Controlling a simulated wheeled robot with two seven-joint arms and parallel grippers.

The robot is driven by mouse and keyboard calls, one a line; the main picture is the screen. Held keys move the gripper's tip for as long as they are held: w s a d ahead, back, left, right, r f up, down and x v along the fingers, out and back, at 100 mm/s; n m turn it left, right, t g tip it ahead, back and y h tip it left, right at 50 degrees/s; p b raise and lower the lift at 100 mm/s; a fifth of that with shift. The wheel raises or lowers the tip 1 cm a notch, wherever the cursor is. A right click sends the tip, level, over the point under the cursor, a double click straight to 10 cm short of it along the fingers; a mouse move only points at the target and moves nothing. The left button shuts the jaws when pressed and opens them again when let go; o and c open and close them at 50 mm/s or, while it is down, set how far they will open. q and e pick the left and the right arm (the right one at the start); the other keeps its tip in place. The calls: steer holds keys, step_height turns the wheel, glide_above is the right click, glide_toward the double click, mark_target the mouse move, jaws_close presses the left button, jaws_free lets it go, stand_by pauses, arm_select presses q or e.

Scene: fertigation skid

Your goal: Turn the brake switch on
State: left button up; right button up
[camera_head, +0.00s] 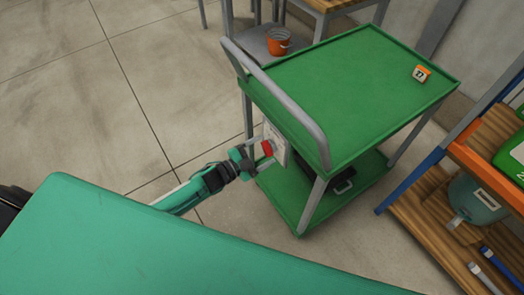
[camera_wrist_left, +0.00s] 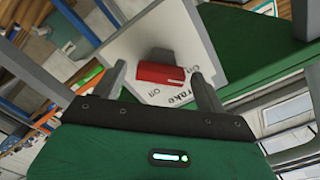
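The brake switch is a red rocker or lever (camera_head: 267,148) on a white panel (camera_head: 276,139) at the handle end of the green cart. In the left wrist view the red switch (camera_wrist_left: 160,73) sits between my fingers, on the white panel (camera_wrist_left: 205,52) with "Brake", "Off" and partly hidden lettering. My left gripper (camera_head: 262,151) is open at the panel; it also shows in the left wrist view (camera_wrist_left: 158,72). Its two fingers flank the switch with visible gaps. Whether the fingertips touch the panel, I cannot tell. My right gripper is not in view.
The green cart (camera_head: 350,90) has a grey handle bar (camera_head: 285,105) above the panel. An orange-and-white device (camera_head: 421,73) lies on its top. A wooden shelf rack (camera_head: 430,200) stands right. An orange bucket (camera_head: 278,41) is behind. The floor at left is clear.

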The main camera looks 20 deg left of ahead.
arm_select(q)
steer(key=v, duration=1.4)
steer(key=shift+b, duration=0.45)
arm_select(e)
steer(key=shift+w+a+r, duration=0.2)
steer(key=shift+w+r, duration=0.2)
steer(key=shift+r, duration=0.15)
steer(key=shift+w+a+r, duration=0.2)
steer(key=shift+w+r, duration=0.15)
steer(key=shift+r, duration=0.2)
arm_select(q)
steer(key=shift+w, duration=0.1)
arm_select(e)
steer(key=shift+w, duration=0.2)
